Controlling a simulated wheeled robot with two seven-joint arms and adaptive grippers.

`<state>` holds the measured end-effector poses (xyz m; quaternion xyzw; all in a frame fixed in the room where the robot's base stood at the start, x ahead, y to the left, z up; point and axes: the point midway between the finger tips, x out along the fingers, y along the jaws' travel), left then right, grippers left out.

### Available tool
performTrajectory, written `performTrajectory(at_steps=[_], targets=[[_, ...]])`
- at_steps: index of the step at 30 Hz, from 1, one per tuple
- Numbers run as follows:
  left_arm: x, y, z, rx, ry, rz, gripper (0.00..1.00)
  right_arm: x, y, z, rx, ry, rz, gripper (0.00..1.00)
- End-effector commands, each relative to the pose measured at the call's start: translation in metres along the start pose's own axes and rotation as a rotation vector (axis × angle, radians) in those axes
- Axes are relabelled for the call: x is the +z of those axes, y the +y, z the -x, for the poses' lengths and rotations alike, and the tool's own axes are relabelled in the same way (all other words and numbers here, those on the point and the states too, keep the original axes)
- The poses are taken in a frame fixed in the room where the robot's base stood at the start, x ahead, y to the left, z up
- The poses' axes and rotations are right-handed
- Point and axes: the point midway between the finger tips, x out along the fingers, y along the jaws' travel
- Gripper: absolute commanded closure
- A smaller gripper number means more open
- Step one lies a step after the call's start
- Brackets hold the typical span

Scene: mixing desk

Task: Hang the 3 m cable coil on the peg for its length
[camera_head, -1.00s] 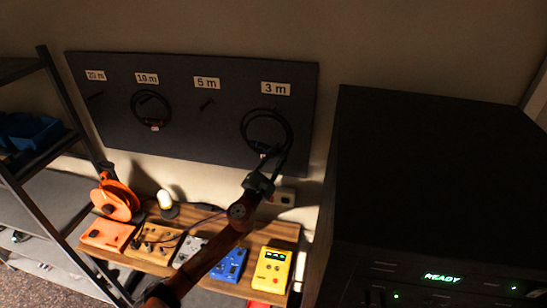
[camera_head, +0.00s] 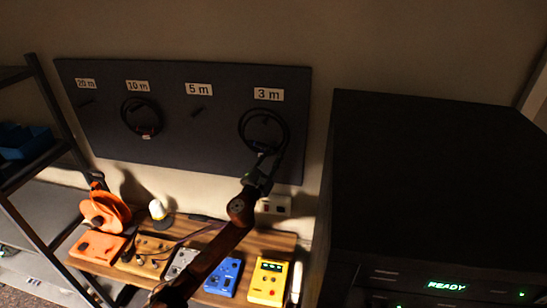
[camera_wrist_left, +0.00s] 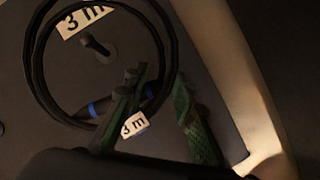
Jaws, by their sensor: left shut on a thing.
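The 3 m cable coil (camera_head: 241,131) is a black loop in front of the dark pegboard, below the "3 m" label (camera_head: 268,94). My left gripper (camera_head: 266,162) is shut on the bottom of the coil. In the left wrist view, the gripper (camera_wrist_left: 158,85) holds the coil (camera_wrist_left: 37,62) beside its blue-banded connector (camera_wrist_left: 100,108) and white "3 m" tag (camera_wrist_left: 134,124). The 3 m peg (camera_wrist_left: 97,46) appears inside the loop, below its upper edge. I cannot tell whether the peg passes through the loop. My right gripper is not in view.
A 10 m coil (camera_head: 123,118) hangs on the pegboard (camera_head: 180,150); the 5 m peg (camera_head: 198,112) is bare. Below is a wooden shelf (camera_head: 240,238) with pedals, a lamp and an orange reel (camera_head: 104,212). A large black cabinet (camera_head: 420,180) stands close on the right.

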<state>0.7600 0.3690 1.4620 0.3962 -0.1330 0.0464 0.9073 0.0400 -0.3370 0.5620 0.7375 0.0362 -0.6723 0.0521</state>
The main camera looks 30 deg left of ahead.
Motion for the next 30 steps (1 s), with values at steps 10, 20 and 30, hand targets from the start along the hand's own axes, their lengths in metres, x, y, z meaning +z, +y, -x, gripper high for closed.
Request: performTrajectory(at_steps=[10,20,30], targets=[[-0.007,0.000,-0.018,0.002,-0.003,-0.001,1.00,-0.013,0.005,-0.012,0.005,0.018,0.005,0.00],[-0.013,-0.001,-0.034,0.002,-0.004,-0.001,1.00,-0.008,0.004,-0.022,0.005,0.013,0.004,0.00],[-0.022,-0.004,-0.049,0.002,-0.004,-0.002,1.00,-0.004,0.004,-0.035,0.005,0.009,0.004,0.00]])
